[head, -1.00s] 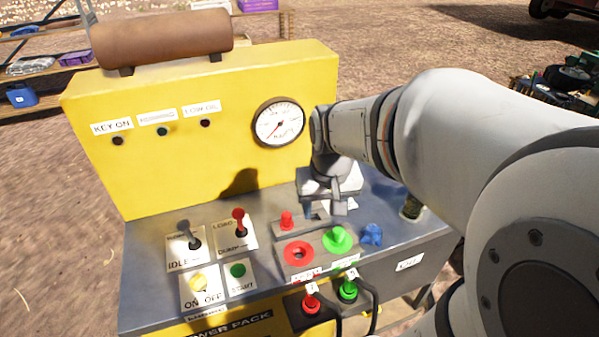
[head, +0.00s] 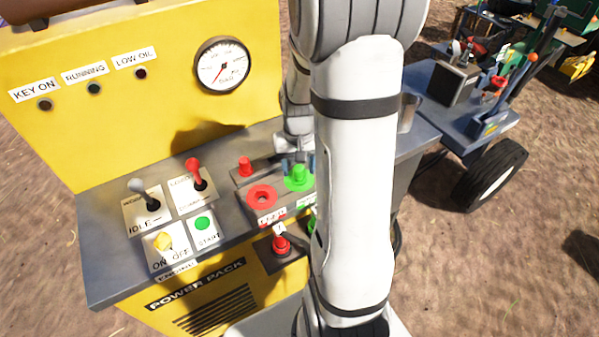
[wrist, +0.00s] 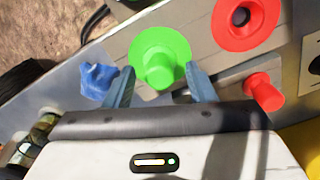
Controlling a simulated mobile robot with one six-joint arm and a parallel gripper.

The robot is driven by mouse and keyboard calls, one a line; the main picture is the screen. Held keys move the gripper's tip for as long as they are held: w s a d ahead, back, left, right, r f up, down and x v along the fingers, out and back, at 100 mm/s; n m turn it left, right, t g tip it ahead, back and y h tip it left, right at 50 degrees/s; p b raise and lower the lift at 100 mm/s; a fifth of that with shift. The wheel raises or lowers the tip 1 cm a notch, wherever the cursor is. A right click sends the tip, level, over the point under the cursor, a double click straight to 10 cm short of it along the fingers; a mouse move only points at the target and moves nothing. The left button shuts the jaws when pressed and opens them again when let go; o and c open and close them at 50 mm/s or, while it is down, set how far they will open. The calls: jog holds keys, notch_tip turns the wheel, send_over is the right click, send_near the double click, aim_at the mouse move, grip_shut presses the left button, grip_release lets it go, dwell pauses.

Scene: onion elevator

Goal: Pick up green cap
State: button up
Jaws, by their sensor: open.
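The green cap (head: 298,178) sits on the grey block on the power pack's bench top, its knob pointing up. It also shows in the wrist view (wrist: 160,60), a wide disc with a round knob. My gripper (head: 299,163) is open, with its blue-grey fingers close to the cap. In the wrist view the two fingertips (wrist: 160,82) stand on either side of the cap's knob, with gaps visible between. Part of the block is hidden by my arm in the head view.
A red ring (head: 262,197) lies left of the green cap, and a red cap (head: 245,167) stands behind it. A blue crumpled thing (wrist: 98,80) lies beside my finger. Levers (head: 197,175) and buttons are further left. A red connector (head: 281,244) hangs on the front.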

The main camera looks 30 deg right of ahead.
jog(key=shift+f, duration=0.8)
jog(key=shift+c, duration=0.4)
jog(key=c, duration=1)
